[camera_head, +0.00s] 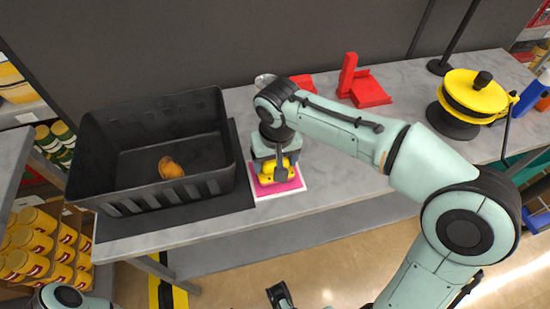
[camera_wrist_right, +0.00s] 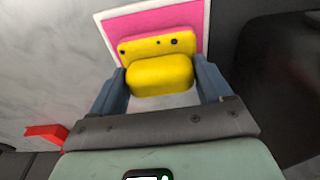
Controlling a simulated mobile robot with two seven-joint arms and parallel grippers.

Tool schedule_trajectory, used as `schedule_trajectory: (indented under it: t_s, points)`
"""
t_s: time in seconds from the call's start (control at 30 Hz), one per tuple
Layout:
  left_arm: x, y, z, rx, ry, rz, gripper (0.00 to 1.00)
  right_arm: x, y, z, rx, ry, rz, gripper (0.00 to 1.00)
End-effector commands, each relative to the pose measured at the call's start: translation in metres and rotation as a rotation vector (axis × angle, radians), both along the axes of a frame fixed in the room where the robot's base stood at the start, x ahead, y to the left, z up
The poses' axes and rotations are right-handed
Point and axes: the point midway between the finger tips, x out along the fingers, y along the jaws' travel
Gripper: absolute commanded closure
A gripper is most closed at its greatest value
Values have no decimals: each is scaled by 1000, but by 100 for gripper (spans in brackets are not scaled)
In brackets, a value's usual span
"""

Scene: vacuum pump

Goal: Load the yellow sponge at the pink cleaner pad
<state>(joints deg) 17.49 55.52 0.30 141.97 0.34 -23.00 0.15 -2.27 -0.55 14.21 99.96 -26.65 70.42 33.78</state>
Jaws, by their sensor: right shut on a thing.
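The pink cleaner pad (camera_head: 296,186) with a white border lies on the grey table, right of the black crate. It also shows in the wrist view (camera_wrist_right: 120,28), behind the sponge. My right gripper (camera_head: 277,170) is over the pad and shut on the yellow sponge (camera_head: 266,178). In the wrist view the sponge (camera_wrist_right: 160,75) sits between the two fingers of my right gripper (camera_wrist_right: 160,80). Whether the sponge touches the pad cannot be told. A dark piece at the bottom edge of the head view may be my left gripper (camera_head: 280,295); its jaws do not show clearly.
A black crate (camera_head: 105,195) holding a brown, rounded item (camera_head: 170,168) stands on the left. Red blocks (camera_head: 368,90) lie at the back. A yellow reel (camera_head: 472,92) stands at the right. The table's front edge is close to the pad.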

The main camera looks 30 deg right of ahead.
Motion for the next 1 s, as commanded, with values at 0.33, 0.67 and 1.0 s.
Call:
schedule_trajectory:
  t_s: [0.33,0.67,1.0]
  points:
    - [0,0,0,0,0,0,57,0,0,-2,0,5,0,46]
    - [1,0,10,0,1,-1,57,-1,0,9,0,6,0,46]
    - [-2,0,31,-3,19,-5,57,0,0,38,0,2,0,46]
